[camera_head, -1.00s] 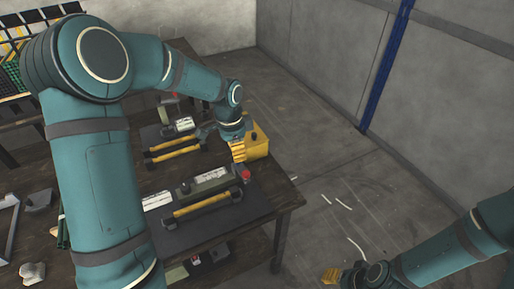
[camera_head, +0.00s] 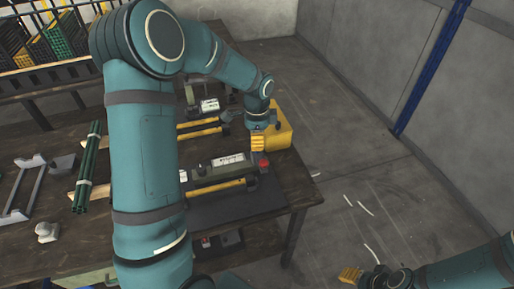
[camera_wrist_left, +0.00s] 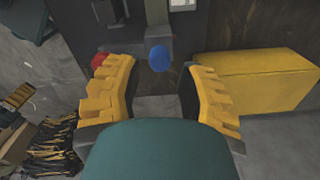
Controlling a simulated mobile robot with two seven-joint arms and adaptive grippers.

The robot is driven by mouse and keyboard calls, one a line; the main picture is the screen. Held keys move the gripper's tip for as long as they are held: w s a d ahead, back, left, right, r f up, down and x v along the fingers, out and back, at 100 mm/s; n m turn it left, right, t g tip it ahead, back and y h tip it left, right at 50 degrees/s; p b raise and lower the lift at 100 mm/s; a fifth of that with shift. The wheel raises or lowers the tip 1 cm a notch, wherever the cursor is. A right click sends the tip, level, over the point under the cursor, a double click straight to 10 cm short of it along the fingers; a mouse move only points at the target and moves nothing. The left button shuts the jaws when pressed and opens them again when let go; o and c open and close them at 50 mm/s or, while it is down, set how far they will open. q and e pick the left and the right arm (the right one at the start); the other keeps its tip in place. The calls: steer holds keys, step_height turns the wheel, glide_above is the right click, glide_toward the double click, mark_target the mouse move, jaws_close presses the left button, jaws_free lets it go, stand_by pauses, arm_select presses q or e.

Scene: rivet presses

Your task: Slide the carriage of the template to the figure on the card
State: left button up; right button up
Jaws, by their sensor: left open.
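My left gripper (camera_head: 258,143) hangs over the right part of the table, pointing down, and is open. In the left wrist view its yellow fingers (camera_wrist_left: 158,98) stand apart with nothing gripped. A blue knob (camera_wrist_left: 159,58) shows between and beyond them, and a red knob (camera_wrist_left: 99,61) is partly behind the left finger. The near fixture (camera_head: 205,174) has a white card (camera_head: 228,160), a red knob (camera_head: 263,162) and a yellow bar (camera_head: 222,189). I cannot make out the carriage or the card's figure. My right gripper (camera_head: 350,275) is low at the right, away from the table.
A yellow box (camera_head: 282,125) stands at the table's right edge, close beside my left gripper. Another fixture with yellow bars (camera_head: 200,135) and a white card (camera_head: 209,105) lies farther back. Green rods (camera_head: 86,170) and a grey bracket (camera_head: 22,190) lie at the left.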

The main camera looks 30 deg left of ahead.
arm_select(q)
steer(key=shift+f+b, duration=0.3)
steer(key=shift+f, duration=1.3)
jaws_close()
steer(key=p, duration=0.2)
glide_above(231, 168)
steer(key=shift+a, duration=0.15)
jaws_free()
step_height(231, 168, up, 12)
